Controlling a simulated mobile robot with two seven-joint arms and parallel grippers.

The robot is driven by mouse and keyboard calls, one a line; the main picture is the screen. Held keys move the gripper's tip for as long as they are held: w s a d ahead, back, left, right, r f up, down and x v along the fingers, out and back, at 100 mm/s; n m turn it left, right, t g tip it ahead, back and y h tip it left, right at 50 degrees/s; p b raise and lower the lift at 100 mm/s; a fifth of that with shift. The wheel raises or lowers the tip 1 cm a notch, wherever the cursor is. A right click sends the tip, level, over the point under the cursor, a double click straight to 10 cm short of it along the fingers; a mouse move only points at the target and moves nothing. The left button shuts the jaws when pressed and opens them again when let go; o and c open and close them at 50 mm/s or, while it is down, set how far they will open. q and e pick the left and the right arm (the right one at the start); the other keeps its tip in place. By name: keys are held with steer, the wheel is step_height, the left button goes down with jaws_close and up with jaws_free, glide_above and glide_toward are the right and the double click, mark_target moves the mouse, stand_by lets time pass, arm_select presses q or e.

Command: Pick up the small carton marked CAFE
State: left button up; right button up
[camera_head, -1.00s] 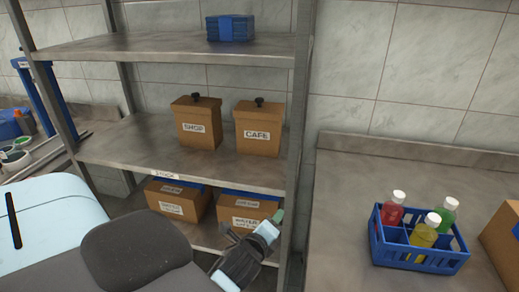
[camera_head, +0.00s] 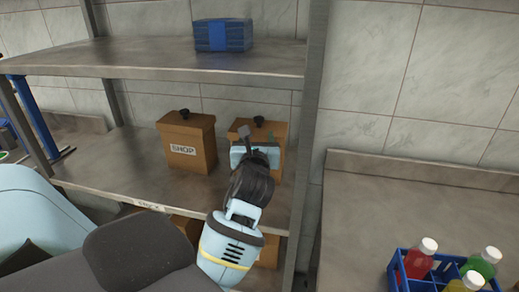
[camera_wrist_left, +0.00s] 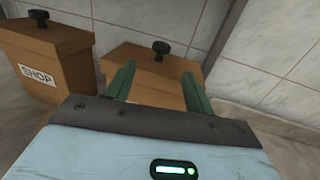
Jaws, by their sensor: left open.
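The CAFE carton (camera_head: 237,130) is a small brown box with a dark knob on top, on the middle shelf of the rack. My left gripper (camera_head: 257,134) is in front of it and hides most of its front and its label. In the left wrist view the carton (camera_wrist_left: 150,60) stands ahead, between and beyond the two green fingers of my left gripper (camera_wrist_left: 157,82). The fingers are apart with nothing held between them. I cannot tell how far the fingertips are from the knob. My right gripper is not in view.
The SHOP carton (camera_head: 187,142) stands just left on the same shelf (camera_head: 115,165). A blue stack (camera_head: 223,35) lies on the shelf above. A rack post (camera_head: 308,130) rises close on the right. A blue crate (camera_head: 400,270) with bottles stands on the right-hand counter (camera_head: 400,200).

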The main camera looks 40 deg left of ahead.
mark_target(259, 122)
arm_select(q)
steer(key=shift+w+a+r, duration=0.15)
steer(key=shift+w+a, duration=0.15)
steer(key=shift+w, duration=0.05)
steer(key=shift+x, duration=0.9)
steer(key=shift+w+a+r, duration=0.1)
steer(key=shift+w+a, duration=0.2)
steer(key=shift+w, duration=0.1)
steer(key=x, duration=0.4)
steer(key=shift+w, duration=0.1)
steer(key=shift+r, duration=0.1)
jaws_close()
